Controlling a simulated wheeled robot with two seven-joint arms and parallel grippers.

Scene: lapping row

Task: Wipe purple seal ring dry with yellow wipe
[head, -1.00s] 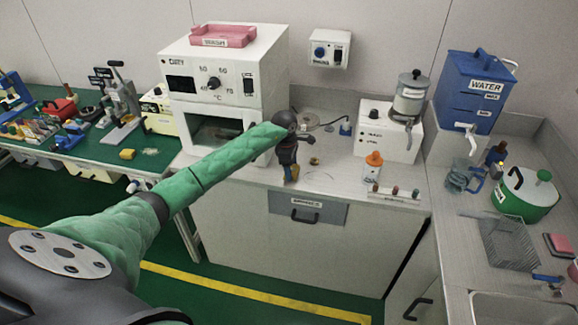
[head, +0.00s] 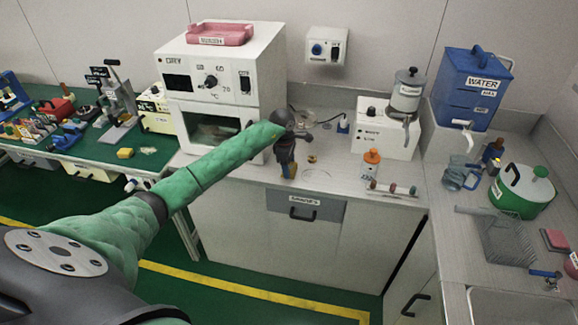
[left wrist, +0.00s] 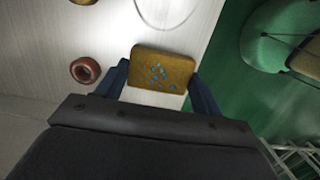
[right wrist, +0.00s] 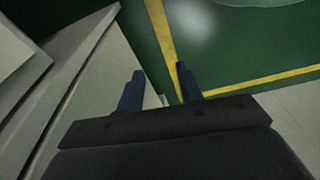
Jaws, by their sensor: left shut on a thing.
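My left gripper (head: 289,174) points down over the counter in front of the white oven. In the left wrist view its fingers (left wrist: 160,84) are shut on the yellow wipe (left wrist: 162,66), a flat square with small blue dots. The wipe shows small at the fingertips in the head view. A reddish-brown ring (left wrist: 85,70) lies on the counter beside the wipe, apart from it. I cannot make out a clearly purple ring. My right gripper (right wrist: 160,88) shows only in the right wrist view, open and empty, above the floor near the cabinet.
The white oven (head: 222,80) stands behind my left arm. An orange-capped bottle (head: 371,165) and a small rack with coloured pieces (head: 392,189) stand to the right. Farther right are a blue water tank (head: 470,90) and a green pot (head: 523,195). The counter's front edge is near the gripper.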

